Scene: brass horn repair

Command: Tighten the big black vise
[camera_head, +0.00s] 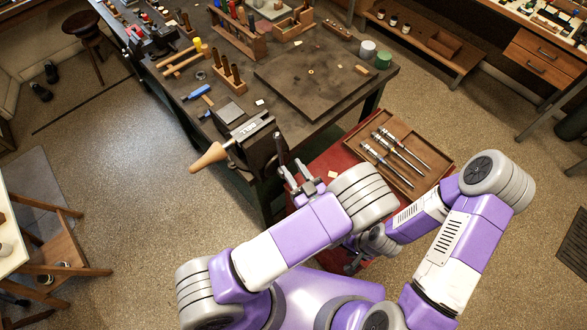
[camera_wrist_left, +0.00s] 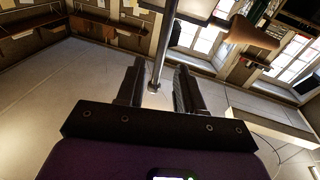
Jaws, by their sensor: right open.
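The big black vise (camera_head: 262,146) is mounted at the near corner of the dark workbench. A wooden-handled piece (camera_head: 208,157) sticks out to its left; its handle also shows in the left wrist view (camera_wrist_left: 250,34). The vise's metal handle bar (camera_head: 281,151) stands nearly upright on its near side. My left gripper (camera_head: 296,178) is at the bar's lower end. In the left wrist view the bar (camera_wrist_left: 158,55) runs between the open fingers (camera_wrist_left: 158,90), with a gap at least on the right. My right gripper (camera_head: 354,262) is low beside my body, open and partly hidden by my arms.
A wooden tray (camera_head: 440,166) with several metal tools stands on a red cabinet (camera_head: 335,158) right of the vise. The workbench (camera_head: 330,128) carries racks, blocks and a flat board. A stool (camera_head: 84,24) stands far left.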

